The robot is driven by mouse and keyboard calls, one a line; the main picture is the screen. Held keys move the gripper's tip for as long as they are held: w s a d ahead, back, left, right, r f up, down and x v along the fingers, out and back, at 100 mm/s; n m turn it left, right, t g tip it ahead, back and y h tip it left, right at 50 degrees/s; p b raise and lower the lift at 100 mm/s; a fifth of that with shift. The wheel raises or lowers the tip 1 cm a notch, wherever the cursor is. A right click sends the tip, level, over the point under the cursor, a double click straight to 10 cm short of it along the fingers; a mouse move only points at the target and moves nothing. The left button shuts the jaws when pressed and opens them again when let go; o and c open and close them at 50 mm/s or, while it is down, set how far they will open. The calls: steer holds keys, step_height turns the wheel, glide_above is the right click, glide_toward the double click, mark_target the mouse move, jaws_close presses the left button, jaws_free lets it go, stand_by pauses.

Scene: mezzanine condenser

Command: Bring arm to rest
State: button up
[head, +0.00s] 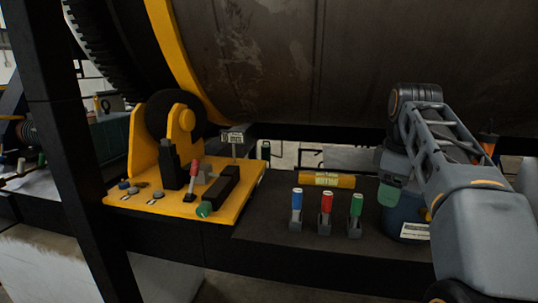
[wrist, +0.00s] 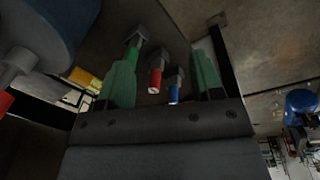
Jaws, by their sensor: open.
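My arm reaches in from the right in the head view, bent at the elbow with the forearm folded back. My gripper (head: 388,193) hangs over the dark ledge, close to a blue container (head: 405,215) that it partly overlaps in the picture. In the wrist view my gripper (wrist: 163,78) shows two green fingers set wide apart, with nothing held between them. Beyond the fingers are the green handle (wrist: 134,58), the red handle (wrist: 155,79) and the blue handle (wrist: 173,88).
The three handles stand in a row on the ledge (head: 270,240). A yellow cylinder (head: 325,180) lies behind them. A yellow plate (head: 240,205) carries levers and knobs at left. A large drum (head: 290,60) fills the space above. A dark post (head: 65,150) stands left.

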step_height(320, 180, down, 12)
steer(key=s+a+m+t, duration=0.1)
steer(key=a+m+t, duration=0.15)
steer(key=m, duration=0.55)
steer(key=s+a+f+m, duration=0.1)
steer(key=s+a+f, duration=0.2)
steer(key=s+f, duration=0.2)
steer(key=s+a+f+m+t, duration=0.1)
steer(key=s+a+f, duration=0.2)
steer(key=s+f, duration=0.2)
steer(key=shift+s+a+f, duration=0.2)
steer(key=shift+s+f, duration=0.1)
steer(key=shift+s, duration=0.55)
